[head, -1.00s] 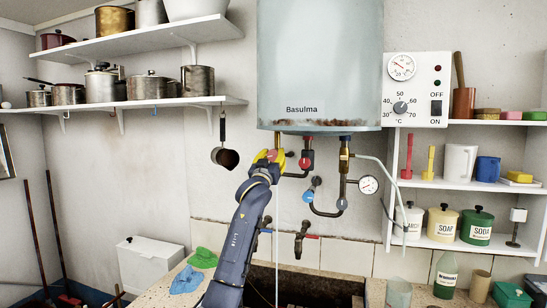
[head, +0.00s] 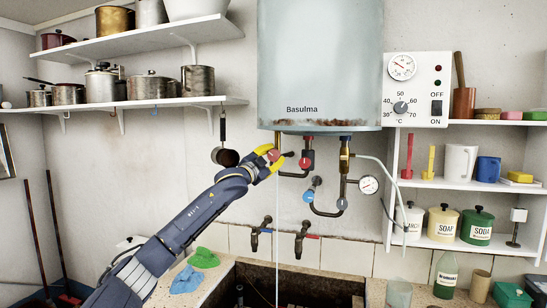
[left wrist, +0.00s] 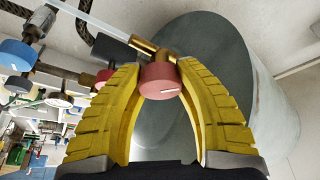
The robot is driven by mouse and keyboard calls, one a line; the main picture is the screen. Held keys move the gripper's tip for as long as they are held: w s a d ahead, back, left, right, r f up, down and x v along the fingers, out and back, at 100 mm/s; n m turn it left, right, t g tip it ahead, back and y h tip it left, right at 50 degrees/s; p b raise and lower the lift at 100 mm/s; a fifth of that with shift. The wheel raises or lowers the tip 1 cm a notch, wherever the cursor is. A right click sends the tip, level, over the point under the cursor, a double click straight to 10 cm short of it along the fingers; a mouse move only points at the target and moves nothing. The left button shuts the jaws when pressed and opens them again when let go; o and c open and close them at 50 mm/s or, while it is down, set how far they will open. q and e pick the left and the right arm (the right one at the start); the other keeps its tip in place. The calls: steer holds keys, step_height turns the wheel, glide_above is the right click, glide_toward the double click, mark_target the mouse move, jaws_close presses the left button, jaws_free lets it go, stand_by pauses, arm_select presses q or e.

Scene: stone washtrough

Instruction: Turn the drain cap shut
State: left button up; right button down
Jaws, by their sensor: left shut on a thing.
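The drain cap (head: 273,156) is a small red knob on a brass pipe under the left side of the boiler (head: 320,70). It also shows in the left wrist view (left wrist: 160,82), with a pale line on its face. My left gripper (head: 272,155), with yellow fingers, is shut on the cap from either side. The brass pipe (left wrist: 152,47) runs behind the cap. A thin pale stream of water (head: 277,215) falls below the cap into the trough (head: 300,287). My right gripper is not in view.
Just right of the cap hang a red-handled valve (head: 306,162), a blue-handled valve (head: 308,196) and a pressure gauge (head: 368,185). Two taps (head: 262,237) sit on the wall below. A dark ladle (head: 228,157) hangs close left of the gripper.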

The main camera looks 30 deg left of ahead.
arm_select(q)
steer(key=m, duration=0.2)
steer(key=m+g, duration=0.1)
steer(key=m, duration=0.1)
steer(key=m+g+h, duration=0.1)
steer(key=m, duration=0.1)
steer(key=shift+a+r, duration=0.1)
steer(key=shift+r, duration=0.15)
steer(key=shift+f+m+g, duration=0.1)
steer(key=shift+m+g, duration=0.8)
steer(key=shift+m, duration=1.4)
steer(key=shift+c, duration=0.2)
steer(key=o, duration=1.3)
steer(key=shift+f, duration=0.1)
steer(key=s+a, duration=0.1)
steer(key=s, duration=1)
steer(key=shift+s+r, duration=0.4)
steer(key=shift+a, duration=0.1)
steer(key=shift+f, duration=0.1)
